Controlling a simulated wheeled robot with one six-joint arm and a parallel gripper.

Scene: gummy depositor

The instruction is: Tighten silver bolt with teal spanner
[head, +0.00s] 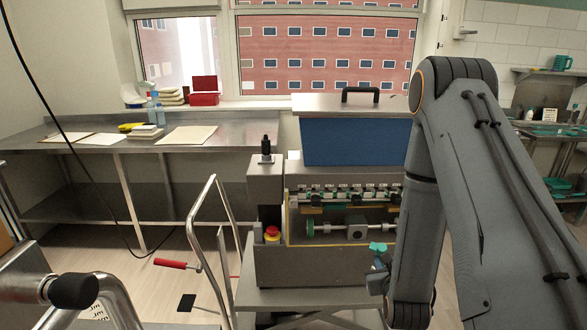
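The gummy depositor (275,262) stands ahead of me, with a blue hopper (355,142) on top and an open front bay. My arm comes down at the right. My gripper (377,268) is small and partly hidden behind my own arm, in front of the depositor's lower right side. A teal piece that looks like the head of the teal spanner (378,247) sticks up from the gripper's end, apart from any support I can see. The gripper appears shut on it, though the fingers are not clear. I cannot make out the silver bolt; my arm covers the machine's right side.
A red emergency button (271,233) sits at the machine's left front. A metal rail frame (205,215) and a red-handled tool (171,263) are left of it. A steel bench (235,136) runs along the back left. Floor shows between bench and machine.

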